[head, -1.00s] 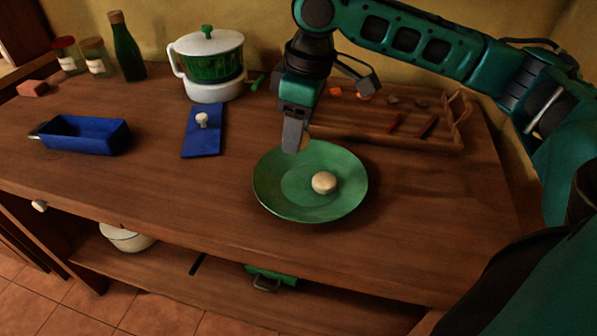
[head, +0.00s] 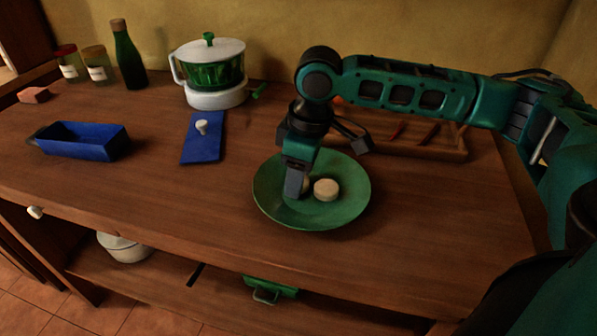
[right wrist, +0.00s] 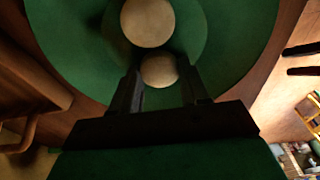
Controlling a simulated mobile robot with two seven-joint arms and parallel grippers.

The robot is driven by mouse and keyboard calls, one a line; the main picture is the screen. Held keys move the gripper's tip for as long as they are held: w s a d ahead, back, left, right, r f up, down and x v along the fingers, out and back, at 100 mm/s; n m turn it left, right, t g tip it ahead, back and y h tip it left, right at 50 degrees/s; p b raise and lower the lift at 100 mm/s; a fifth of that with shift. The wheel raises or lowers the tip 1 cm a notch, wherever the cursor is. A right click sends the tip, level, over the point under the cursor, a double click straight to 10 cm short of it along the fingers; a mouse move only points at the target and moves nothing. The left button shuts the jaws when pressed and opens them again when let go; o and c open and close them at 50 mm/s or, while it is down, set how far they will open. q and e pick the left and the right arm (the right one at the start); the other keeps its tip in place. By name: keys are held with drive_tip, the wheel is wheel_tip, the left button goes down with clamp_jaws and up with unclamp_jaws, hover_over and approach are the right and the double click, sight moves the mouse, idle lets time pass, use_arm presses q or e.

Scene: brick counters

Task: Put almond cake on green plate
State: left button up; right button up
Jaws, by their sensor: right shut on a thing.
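The green plate (head: 285,215) is on the wooden counter, slightly right of the middle in the head view; its rim also shows in the right wrist view (right wrist: 70,45). My right gripper (head: 296,190) points down over the plate's inner left part. It is shut on a small pale round cake (right wrist: 159,71), which is mostly hidden by the fingers in the head view. A second pale round cake (head: 326,189) lies on the plate, just right of the gripper; it is also in the right wrist view (right wrist: 148,20). Whether the held cake touches the plate, I cannot tell. My left gripper is not in view.
A blue board (head: 202,148) with a small white knob-like item is left of the plate, and a blue tray (head: 85,142) is farther left. A white and green pot (head: 210,70), a green bottle (head: 128,55) and jars stand behind. A wooden tray (head: 415,150) is behind my arm.

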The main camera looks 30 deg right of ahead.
sight(308, 182)
drive_tip(key=o, duration=0.7)
drive_tip(key=shift+c, duration=0.2)
drive_tip(key=o, duration=0.4)
use_arm(q)
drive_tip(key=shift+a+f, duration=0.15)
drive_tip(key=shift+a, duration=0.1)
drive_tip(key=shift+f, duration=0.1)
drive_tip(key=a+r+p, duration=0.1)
drive_tip(key=p, duration=0.1)
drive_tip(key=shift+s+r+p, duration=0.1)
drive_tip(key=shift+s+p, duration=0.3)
use_arm(e)
drive_tip(key=r, duration=0.4)
drive_tip(key=s+r, duration=0.1)
drive_tip(key=r, duration=0.3)
drive_tip(key=d+r, duration=0.1)
drive_tip(key=r, duration=0.3)
drive_tip(key=shift+s, duration=0.2)
